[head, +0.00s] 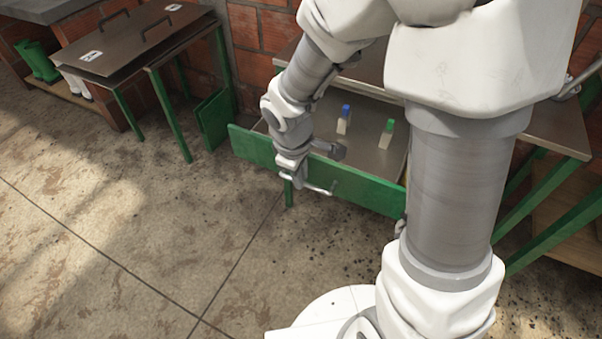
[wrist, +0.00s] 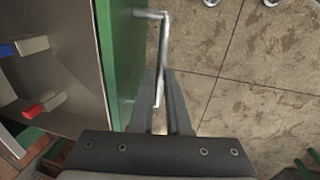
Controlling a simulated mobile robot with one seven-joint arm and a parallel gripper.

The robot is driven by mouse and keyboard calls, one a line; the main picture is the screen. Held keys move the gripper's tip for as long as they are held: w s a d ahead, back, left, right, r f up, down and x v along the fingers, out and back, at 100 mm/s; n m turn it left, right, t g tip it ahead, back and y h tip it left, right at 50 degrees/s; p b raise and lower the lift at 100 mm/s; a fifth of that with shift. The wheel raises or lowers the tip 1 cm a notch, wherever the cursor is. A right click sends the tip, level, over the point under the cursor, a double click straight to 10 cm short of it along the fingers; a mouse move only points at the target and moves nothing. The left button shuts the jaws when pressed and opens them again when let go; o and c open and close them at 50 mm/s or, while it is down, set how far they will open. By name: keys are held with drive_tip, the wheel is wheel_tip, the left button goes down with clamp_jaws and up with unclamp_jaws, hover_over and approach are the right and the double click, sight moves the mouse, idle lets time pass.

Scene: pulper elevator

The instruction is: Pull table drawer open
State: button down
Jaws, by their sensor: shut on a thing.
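The table drawer (head: 345,186) has a green front and a grey metal inside. In the head view it stands pulled out from under the table, and its inside shows. Its metal bar handle (head: 318,188) is on the green front; it also shows in the wrist view (wrist: 163,35). My gripper (head: 295,178) is at the handle, in front of the drawer. In the wrist view my gripper's fingers (wrist: 162,78) are shut on the handle bar, with the green front (wrist: 121,50) just to the left. My arm hides part of the drawer and table.
A second metal-topped table (head: 130,40) is at the upper left. The floor (head: 130,220) in front is clear.

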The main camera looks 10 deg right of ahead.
drive_tip(key=c, duration=0.9)
unclamp_jaws()
drive_tip(key=s+r+p, duration=0.1)
drive_tip(key=r+p, duration=0.1)
drive_tip(key=r, duration=0.3)
drive_tip(key=a+r+p, duration=0.1)
drive_tip(key=r+p, duration=0.1)
drive_tip(key=r, duration=0.4)
drive_tip(key=s+a+r+p, duration=0.1)
drive_tip(key=r+p, duration=0.1)
drive_tip(key=r, duration=0.4)
drive_tip(key=shift+s+p, duration=0.35)
drive_tip(key=s+d+r+m+t+y, duration=0.1)
drive_tip(key=s+d+r+m+t, duration=0.3)
drive_tip(key=s+d+r+m, duration=0.6)
drive_tip(key=shift+m, duration=0.4)
drive_tip(key=r+p, duration=0.4)
drive_tip(key=a+r+p, duration=0.1)
drive_tip(key=r+p, duration=0.9)
drive_tip(key=shift+s+a+r, duration=0.2)
drive_tip(key=shift+s+a, duration=0.05)
drive_tip(key=shift+s, duration=0.15)
